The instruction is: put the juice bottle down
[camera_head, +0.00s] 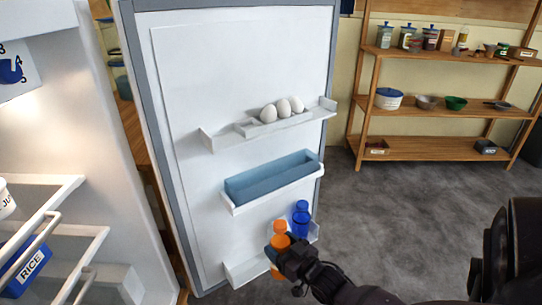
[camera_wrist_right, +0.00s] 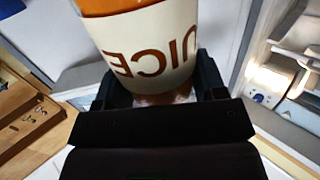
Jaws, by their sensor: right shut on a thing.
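The orange juice bottle (camera_head: 280,238) is upright at the lowest shelf (camera_head: 245,270) of the open fridge door in the head view. My right gripper (camera_head: 290,258) is shut on it from the front right. In the right wrist view the bottle (camera_wrist_right: 145,45) fills the upper middle, its pale label reading "JUICE" upside down, between the fingers of my right gripper (camera_wrist_right: 155,95). I cannot tell whether the bottle's base touches the shelf. My left gripper is not in view.
A blue bottle (camera_head: 301,220) stands just right of the juice bottle on the same shelf. A blue bin (camera_head: 272,178) sits on the door shelf above, and several eggs (camera_head: 283,108) on the top one. A wooden rack (camera_head: 430,148) stands behind.

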